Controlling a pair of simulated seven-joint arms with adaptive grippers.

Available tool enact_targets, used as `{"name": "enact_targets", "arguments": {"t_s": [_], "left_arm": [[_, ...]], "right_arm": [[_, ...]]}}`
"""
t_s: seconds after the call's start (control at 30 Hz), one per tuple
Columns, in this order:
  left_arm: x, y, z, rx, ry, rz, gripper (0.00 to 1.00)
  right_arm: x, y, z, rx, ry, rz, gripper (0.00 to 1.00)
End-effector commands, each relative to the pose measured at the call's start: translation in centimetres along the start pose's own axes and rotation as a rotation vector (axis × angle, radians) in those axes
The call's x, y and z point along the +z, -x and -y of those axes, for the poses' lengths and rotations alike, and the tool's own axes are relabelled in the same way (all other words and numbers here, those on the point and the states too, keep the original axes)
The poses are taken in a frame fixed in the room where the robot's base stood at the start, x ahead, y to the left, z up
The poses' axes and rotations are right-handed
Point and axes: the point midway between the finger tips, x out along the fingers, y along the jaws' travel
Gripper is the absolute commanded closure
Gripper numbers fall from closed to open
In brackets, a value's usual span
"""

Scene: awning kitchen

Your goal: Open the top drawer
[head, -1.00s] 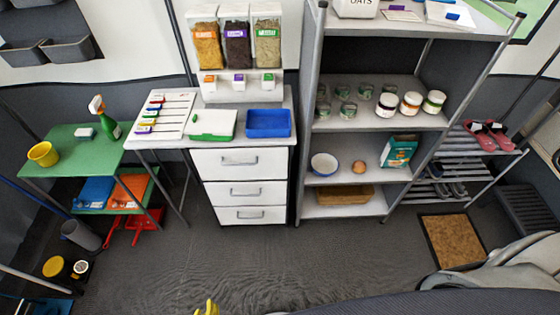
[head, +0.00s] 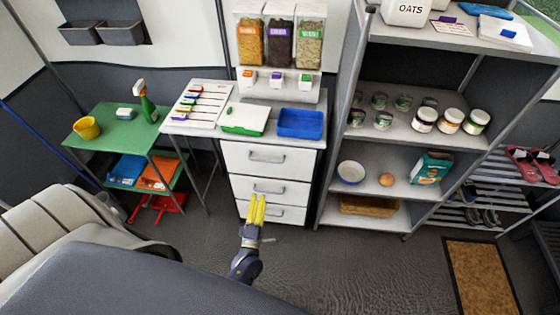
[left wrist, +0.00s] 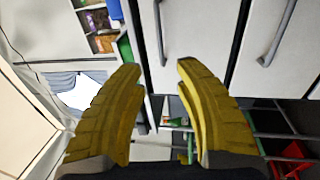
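The white drawer unit stands under the counter, with three drawers that look closed. The top drawer (head: 292,169) has a grey bar handle (head: 267,157). In the left wrist view, turned sideways, the top drawer front (left wrist: 195,35) and its handle (left wrist: 159,32) lie beyond the fingertips. My left gripper (head: 257,200) has yellow fingers pointing up toward the unit; in the head view they overlap the middle and bottom drawers, below the top handle. In the left wrist view the left gripper (left wrist: 156,72) is open, with nothing between its fingers. My right gripper is not in view.
A green table (head: 112,128) stands left, and a grey shelf rack (head: 385,131) right. The floor (head: 330,262) before the drawers is clear.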

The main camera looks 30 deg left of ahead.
Motion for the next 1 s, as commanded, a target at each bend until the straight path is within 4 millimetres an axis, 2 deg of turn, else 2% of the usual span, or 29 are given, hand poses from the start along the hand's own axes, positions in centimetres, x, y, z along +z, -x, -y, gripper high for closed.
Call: {"name": "enact_targets", "arguments": {"t_s": [0.17, 0.7, 1.0], "left_arm": [[0.0, -2.0, -0.2, 0.006, 0.003, -0.002, 0.68], [0.0, -11.7, -0.2, 0.003, -0.001, -0.001, 0.68], [0.0, -15.6, -0.1, 0.002, 0.000, -0.001, 0.68]], "right_arm": [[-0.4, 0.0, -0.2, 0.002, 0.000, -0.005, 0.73], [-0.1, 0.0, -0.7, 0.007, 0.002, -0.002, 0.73], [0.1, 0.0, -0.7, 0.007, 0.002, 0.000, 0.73]]}}
